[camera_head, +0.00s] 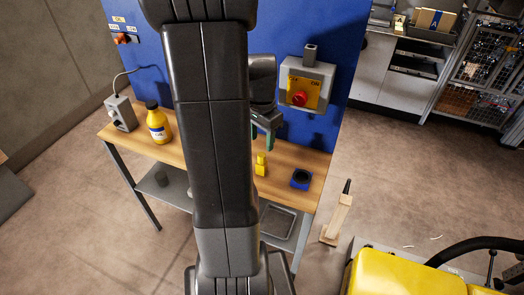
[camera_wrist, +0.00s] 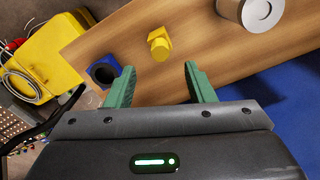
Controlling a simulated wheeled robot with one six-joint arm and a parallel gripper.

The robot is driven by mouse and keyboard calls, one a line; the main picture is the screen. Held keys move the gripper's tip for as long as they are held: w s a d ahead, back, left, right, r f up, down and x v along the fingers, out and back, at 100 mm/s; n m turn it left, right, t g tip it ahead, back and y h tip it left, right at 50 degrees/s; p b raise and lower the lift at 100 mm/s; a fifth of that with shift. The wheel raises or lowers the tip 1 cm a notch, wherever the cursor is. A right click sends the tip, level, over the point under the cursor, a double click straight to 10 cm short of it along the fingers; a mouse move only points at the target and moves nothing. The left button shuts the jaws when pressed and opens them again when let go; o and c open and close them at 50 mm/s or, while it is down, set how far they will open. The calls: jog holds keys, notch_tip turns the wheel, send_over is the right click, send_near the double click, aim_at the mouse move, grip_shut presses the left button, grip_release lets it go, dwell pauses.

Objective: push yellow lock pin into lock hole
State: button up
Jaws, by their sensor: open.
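The yellow lock pin (camera_head: 261,163) stands on the wooden workbench, left of a blue block with a dark round opening (camera_head: 301,179). In the wrist view the pin (camera_wrist: 160,46) lies beyond my fingertips, roughly in line with the gap between them, and the blue block (camera_wrist: 103,73) is beside the left finger. My gripper (camera_wrist: 160,67) is open with nothing between its green fingers. In the head view my gripper (camera_head: 262,136) is above the bench, partly hidden by my arm. A grey switch box with a yellow plate and red knob (camera_head: 300,99) is on the blue panel; I cannot make out a lock hole.
A yellow bottle (camera_head: 157,122) and a grey socket box (camera_head: 121,113) stand at the bench's left. A silver cylinder (camera_wrist: 262,12) stands on the bench in the wrist view. The blue panel (camera_head: 341,60) rises behind the bench. Bare wood surrounds the pin.

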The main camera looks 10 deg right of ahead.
aim_at(262, 154)
notch_tip(262, 154, down, 8)
jog(key=shift+r, duration=0.25)
grip_shut()
dwell(0.4)
jog(key=shift+r, duration=0.15)
jog(key=shift+r+p, duration=2.1)
jog(key=shift+r, duration=0.6)
notch_tip(262, 154, up, 4)
jog(key=p, duration=0.3)
